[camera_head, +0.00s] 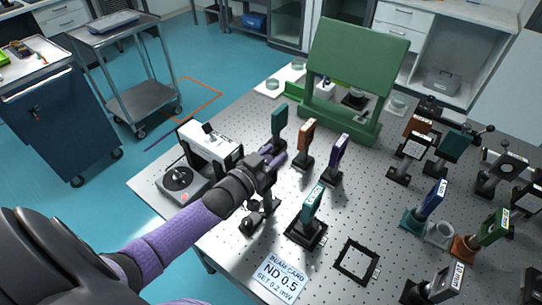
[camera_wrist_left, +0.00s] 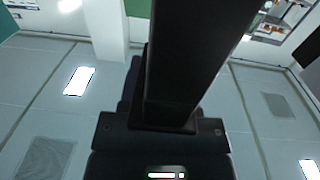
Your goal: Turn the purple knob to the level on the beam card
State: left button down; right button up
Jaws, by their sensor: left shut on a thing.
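The beam card (camera_head: 279,279) lies flat near the front edge of the perforated table and reads "ND 0.5" and what looks like "SET 0.2 mW". My left gripper (camera_head: 266,166) reaches over the table from the left and is shut at a small purple part (camera_head: 272,156), which looks like the purple knob. The gripper and wrist hide much of it, so its setting cannot be read. The left wrist view shows a large dark gripper part (camera_wrist_left: 190,75) against the ceiling, with a small lit bar display (camera_wrist_left: 165,174) at the bottom. My right gripper is not in view.
A white instrument (camera_head: 210,147) with a round black dial plate (camera_head: 177,179) stands left of the gripper. Several coloured upright paddles, including a teal one (camera_head: 313,203) and a purple one (camera_head: 338,155), stand close to the right. A green frame (camera_head: 355,60) stands behind. An empty black frame (camera_head: 357,261) lies in front.

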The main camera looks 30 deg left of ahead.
pick_arm(q)
jog(key=shift+m+h, duration=0.5)
jog(key=shift+h, duration=0.2)
jog(key=shift+d+b, duration=0.1)
jog(key=shift+b, duration=0.2)
jog(key=shift+c, duration=1.6)
grip_release()
jog(key=shift+s, duration=0.1)
jog(key=p+v, duration=0.1)
jog(key=v, duration=0.8)
jog(key=shift+s+a+p, duration=0.25)
jog(key=shift+s+p, duration=0.1)
jog(key=shift+r, duration=0.1)
